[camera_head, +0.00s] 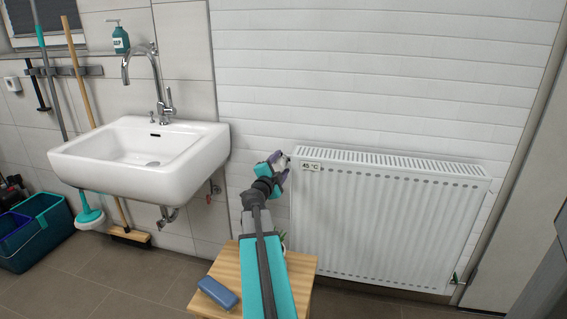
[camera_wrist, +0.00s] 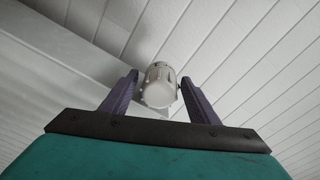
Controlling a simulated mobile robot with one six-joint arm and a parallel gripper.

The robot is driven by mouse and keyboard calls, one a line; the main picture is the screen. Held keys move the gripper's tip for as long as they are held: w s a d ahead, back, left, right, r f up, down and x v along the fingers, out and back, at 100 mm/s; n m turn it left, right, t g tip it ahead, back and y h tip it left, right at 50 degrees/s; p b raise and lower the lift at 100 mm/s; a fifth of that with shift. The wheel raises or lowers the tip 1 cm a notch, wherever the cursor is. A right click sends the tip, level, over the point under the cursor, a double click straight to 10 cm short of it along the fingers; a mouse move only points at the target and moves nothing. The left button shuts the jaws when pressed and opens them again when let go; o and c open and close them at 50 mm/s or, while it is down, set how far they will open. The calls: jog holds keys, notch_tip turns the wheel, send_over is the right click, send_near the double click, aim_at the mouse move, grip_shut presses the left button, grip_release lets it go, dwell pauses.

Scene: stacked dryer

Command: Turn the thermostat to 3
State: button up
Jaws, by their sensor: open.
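The thermostat knob (camera_wrist: 159,86) is a white ribbed cylinder in the middle of the wrist view, against the white slatted wall. My gripper (camera_wrist: 160,92) is open, with one purple finger on each side of the knob and visible gaps between. In the head view my gripper (camera_head: 280,163) is at the upper left corner of the white radiator (camera_head: 390,220). It largely hides the knob there. No number on the knob can be read.
A white sink (camera_head: 150,160) hangs to the left.

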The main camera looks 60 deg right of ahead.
aim_at(284, 160)
jog(key=shift+b+x, duration=0.3)
jog(key=shift+x, duration=1.5)
jog(key=c, duration=1)
